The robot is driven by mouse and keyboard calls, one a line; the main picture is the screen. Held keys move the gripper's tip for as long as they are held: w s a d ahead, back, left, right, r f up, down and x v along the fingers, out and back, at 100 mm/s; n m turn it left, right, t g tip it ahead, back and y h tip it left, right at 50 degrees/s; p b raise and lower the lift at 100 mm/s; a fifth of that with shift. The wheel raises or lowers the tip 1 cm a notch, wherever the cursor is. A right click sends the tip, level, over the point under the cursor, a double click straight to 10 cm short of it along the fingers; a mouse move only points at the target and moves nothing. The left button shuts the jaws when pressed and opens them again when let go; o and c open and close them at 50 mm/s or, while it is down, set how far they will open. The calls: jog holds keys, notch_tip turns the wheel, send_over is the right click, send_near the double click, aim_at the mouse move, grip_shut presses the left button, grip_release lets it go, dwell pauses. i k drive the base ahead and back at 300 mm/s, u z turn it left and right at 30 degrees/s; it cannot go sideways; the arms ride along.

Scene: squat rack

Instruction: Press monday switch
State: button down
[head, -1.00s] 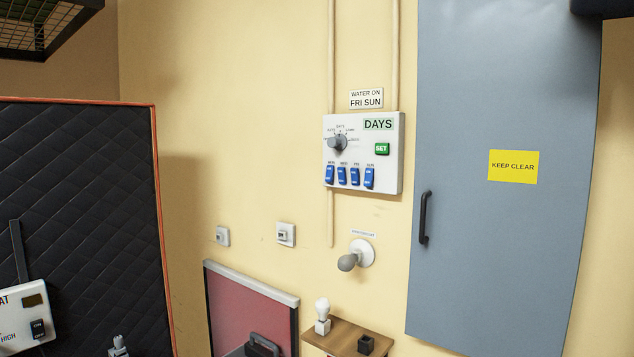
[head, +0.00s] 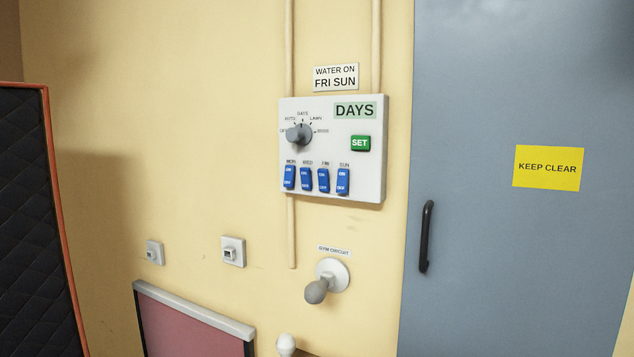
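A white control box (head: 367,182) is mounted on the yellow wall in the head view, with a "DAYS" label at its upper right. Along its lower part is a row of blue rocker switches marked MON, WED, FRI and SUN. The Monday switch (head: 289,177) is the leftmost one, below the grey dial (head: 299,134). A green SET button (head: 360,144) is on the right side of the box. I cannot tell surely which way each rocker is tipped. My gripper is not in view.
A sign reading "WATER ON FRI SUN" (head: 335,77) is above the box. A grey knob (head: 318,290) sticks out below it. A grey door (head: 480,90) with a black handle (head: 426,236) is to the right. A red panel (head: 190,325) and a black padded panel (head: 25,200) stand lower left.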

aim_at(289, 172)
jog(key=u, duration=0.25)
jog(key=i, duration=1.05)
jog(key=u, duration=0.7)
